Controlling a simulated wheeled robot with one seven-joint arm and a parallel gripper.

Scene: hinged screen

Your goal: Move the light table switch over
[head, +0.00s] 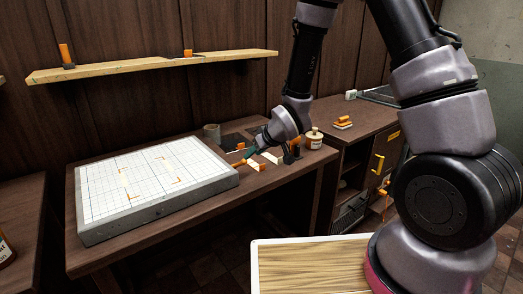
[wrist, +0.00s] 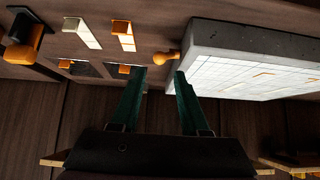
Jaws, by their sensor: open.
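The light table (head: 112,232) is a grey slab with a white gridded top, lying on the desk at the left. In the wrist view the light table (wrist: 245,38) is at the upper right. An orange knob (wrist: 166,58), which looks like its switch, sticks out from its side. In the head view an orange piece (head: 239,163) shows at the table's right end. My gripper (head: 249,154) is open with green fingers beside that end. In the wrist view my gripper (wrist: 160,75) has the knob just beyond and between its fingertips; I cannot tell whether they touch it.
Orange and white pieces (wrist: 122,32) lie on the desk near my gripper. A wooden shelf (head: 150,65) runs along the wall above. A cabinet (head: 350,165) stands at the right.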

